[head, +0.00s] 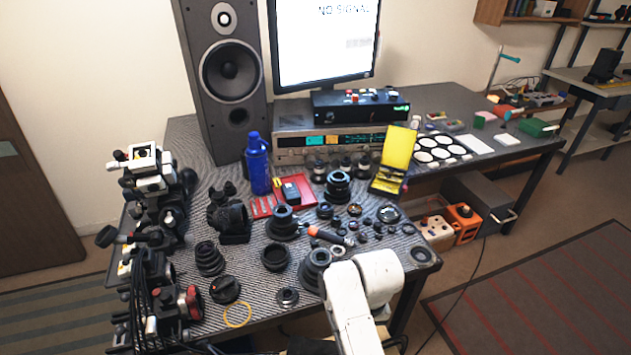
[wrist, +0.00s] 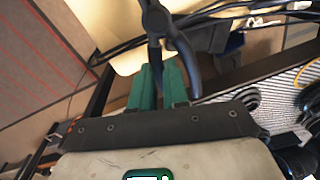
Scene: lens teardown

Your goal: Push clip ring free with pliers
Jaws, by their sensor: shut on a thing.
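My gripper (wrist: 158,82) shows in the wrist view with its green fingers shut on dark pliers (wrist: 160,20). In the head view my white arm reaches past the table's front edge, and the gripper and pliers are hidden. I cannot tell for sure which part is the clip ring. Lens parts stand on the table, among them a black lens barrel (head: 314,268) beside my arm and a flat dark ring (head: 287,297).
The ridged grey table (head: 262,335) is crowded with lens barrels and small discs. A thin yellow ring (head: 237,314) lies near its front. A blue bottle (head: 257,165), a red tray (head: 309,190) and a yellow case (head: 396,160) stand farther back. Black cables (wrist: 195,22) run behind the pliers.

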